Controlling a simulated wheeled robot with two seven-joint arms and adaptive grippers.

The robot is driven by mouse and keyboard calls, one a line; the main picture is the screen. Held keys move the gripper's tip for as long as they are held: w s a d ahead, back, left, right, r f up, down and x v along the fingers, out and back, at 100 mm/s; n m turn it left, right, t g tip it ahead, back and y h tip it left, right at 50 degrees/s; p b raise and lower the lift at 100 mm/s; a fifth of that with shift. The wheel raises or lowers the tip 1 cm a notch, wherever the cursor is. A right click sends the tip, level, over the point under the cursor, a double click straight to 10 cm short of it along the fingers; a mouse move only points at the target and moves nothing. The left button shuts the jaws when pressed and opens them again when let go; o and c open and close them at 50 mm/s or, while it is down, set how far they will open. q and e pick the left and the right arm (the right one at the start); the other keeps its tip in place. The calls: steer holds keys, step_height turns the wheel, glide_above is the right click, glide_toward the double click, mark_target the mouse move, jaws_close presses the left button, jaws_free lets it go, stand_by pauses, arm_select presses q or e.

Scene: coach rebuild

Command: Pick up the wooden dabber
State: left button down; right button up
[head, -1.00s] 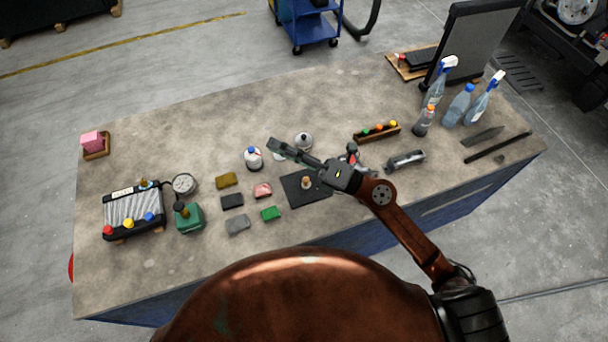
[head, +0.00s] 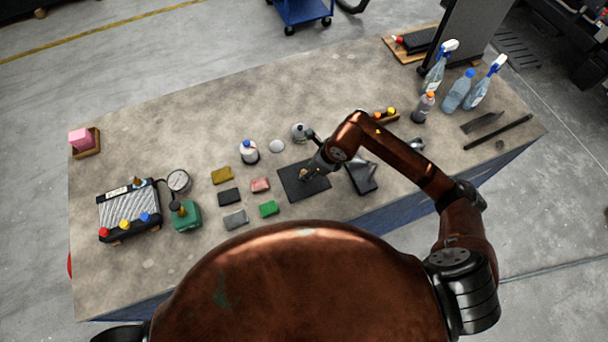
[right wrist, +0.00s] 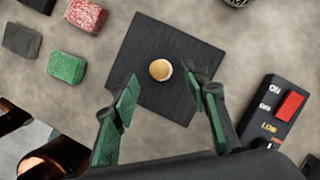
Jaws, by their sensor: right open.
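The wooden dabber shows in the right wrist view as a round, light wooden knob (right wrist: 160,70) on a dark square mat (right wrist: 150,38). In the head view the dabber (head: 304,174) stands on the mat (head: 290,186), partly covered by my gripper. My right gripper (right wrist: 168,102) is open, with its green-padded fingers apart and nothing between them. Its fingertips point toward the knob, which lies just beyond them in the picture. In the head view my right gripper (head: 318,166) is over the mat's right part. My left gripper is not in view.
Several small blocks, including a green one (head: 269,209) and a pink one (head: 260,185), lie left of the mat. A black switch box (head: 362,177) with a red switch (right wrist: 290,105) is close on the right. A white bottle (head: 249,152) stands behind.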

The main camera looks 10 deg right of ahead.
mark_target(304, 172)
steer(key=x, duration=0.4)
steer(key=shift+w+a+f+p, duration=0.1)
steer(key=shift+p, duration=0.3)
jaws_close()
